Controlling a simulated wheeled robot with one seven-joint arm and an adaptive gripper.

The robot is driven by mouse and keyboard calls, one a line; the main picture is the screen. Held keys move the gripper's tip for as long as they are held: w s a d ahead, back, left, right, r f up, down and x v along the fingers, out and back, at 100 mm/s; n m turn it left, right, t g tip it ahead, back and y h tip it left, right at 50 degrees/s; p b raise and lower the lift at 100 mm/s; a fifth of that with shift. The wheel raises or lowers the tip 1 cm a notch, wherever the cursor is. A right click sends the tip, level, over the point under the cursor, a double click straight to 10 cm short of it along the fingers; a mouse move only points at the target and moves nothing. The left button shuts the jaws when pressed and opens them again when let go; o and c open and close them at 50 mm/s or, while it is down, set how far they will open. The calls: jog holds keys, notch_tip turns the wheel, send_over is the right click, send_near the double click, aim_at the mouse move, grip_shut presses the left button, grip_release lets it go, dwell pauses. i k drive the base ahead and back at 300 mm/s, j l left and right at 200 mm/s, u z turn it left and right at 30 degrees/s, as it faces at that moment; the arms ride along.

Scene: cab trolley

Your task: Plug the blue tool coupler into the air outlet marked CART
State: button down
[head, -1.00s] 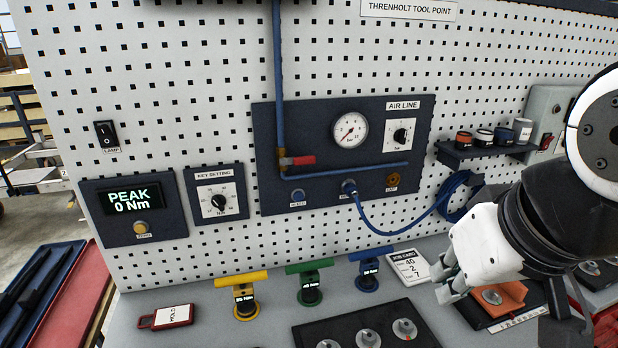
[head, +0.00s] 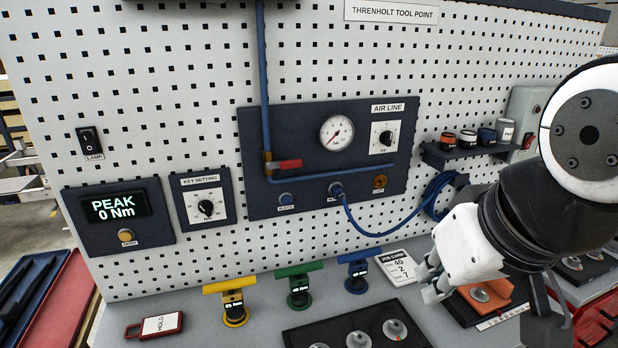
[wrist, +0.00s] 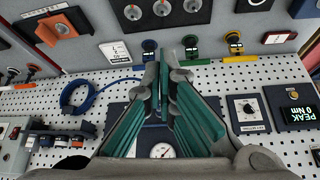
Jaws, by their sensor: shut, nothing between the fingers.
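The AIR LINE panel (head: 225,150) is on the pegboard and has three outlets in a row. The left outlet (head: 286,198) is blue-grey. The blue hose (head: 375,234) ends in a coupler (head: 336,190) seated at the middle outlet. The right outlet (head: 379,181) is brown; its small label looks like CART but is blurred. The hose runs right to a coil on the pegboard, also in the wrist view (wrist: 72,90). My gripper (head: 428,284) is shut and empty, low in front of the board, right of and below the outlets. Its teal fingers (wrist: 164,68) show in the wrist view.
Yellow (head: 233,305), green (head: 299,287) and blue (head: 357,272) T-handled tools stand on the bench below the panel. A job card (head: 398,267) lies beside my gripper. A dark block with knobs (head: 300,337) is in front. A shelf with several small jars (head: 470,155) is at right.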

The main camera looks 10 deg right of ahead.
aim_at(338, 192)
jog(key=l+z, duration=0.7)
jog(key=k+l, duration=0.05)
jog(key=l, duration=0.05)
